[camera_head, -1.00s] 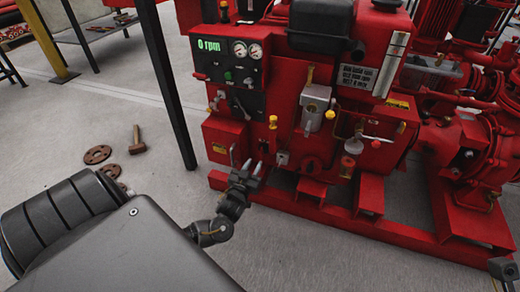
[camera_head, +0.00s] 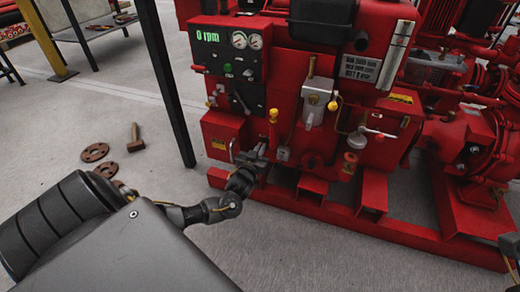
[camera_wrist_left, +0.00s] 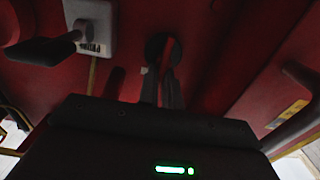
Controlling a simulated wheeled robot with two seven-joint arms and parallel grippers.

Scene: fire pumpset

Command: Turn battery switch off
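The battery switch, a red lever on a round black base (camera_wrist_left: 160,46), shows in the left wrist view on the red panel. My left gripper (camera_wrist_left: 161,85) reaches up to it, its two fingers close together with the red lever at their tips. I cannot tell whether they clamp it. In the head view my left gripper (camera_head: 252,155) is at the lower front of the red pumpset (camera_head: 325,140), beside the red box with a yellow label, and hides the switch there. My right gripper's fingers are not in view.
A grey plate with a dark handle (camera_wrist_left: 88,28) is just left of the switch in the wrist view. The control panel (camera_head: 232,65) reads 0 rpm. A black post (camera_head: 168,85) stands left of the pumpset.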

